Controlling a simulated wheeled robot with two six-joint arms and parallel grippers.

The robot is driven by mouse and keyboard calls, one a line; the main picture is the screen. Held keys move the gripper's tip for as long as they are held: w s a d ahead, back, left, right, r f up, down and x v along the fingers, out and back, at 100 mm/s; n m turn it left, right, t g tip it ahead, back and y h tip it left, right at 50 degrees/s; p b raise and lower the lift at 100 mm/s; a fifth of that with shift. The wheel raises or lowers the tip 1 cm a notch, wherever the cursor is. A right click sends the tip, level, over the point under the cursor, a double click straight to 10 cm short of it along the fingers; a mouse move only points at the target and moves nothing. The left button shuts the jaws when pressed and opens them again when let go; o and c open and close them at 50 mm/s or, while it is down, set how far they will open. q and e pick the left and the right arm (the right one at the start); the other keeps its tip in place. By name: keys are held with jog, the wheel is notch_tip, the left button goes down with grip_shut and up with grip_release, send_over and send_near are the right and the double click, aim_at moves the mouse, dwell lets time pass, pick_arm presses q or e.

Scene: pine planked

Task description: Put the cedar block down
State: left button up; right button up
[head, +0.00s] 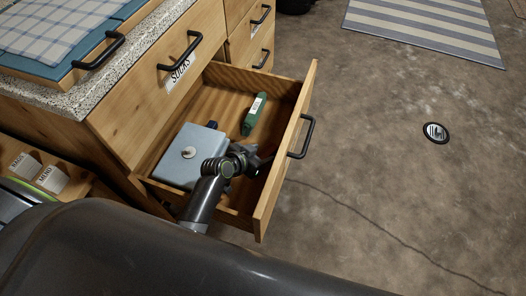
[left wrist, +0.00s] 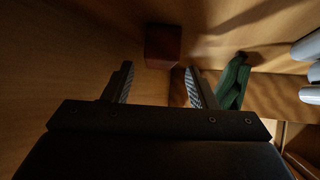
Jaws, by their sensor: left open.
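The cedar block (left wrist: 163,46) is a small reddish-brown block, seen in the left wrist view. It rests on a wooden surface just beyond my left fingertips, between them from side to side. My left gripper (left wrist: 158,82) is open, its two fingers apart with nothing held between them. In the head view my left gripper (head: 256,164) is down inside the open drawer (head: 286,150), near its front panel. The block is not clear there, because the gripper and shadow cover that spot. My right gripper is not in view.
A grey-blue box with a round knob (head: 178,168) stands in the drawer left of my gripper. A green item with a white label (head: 254,116) lies further back. The drawer walls surround my gripper. The floor (head: 390,190) at right is mostly clear.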

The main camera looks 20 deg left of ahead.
pick_arm(q)
jog(key=shift+p+v, duration=0.55)
jog(key=shift+v, duration=2.35)
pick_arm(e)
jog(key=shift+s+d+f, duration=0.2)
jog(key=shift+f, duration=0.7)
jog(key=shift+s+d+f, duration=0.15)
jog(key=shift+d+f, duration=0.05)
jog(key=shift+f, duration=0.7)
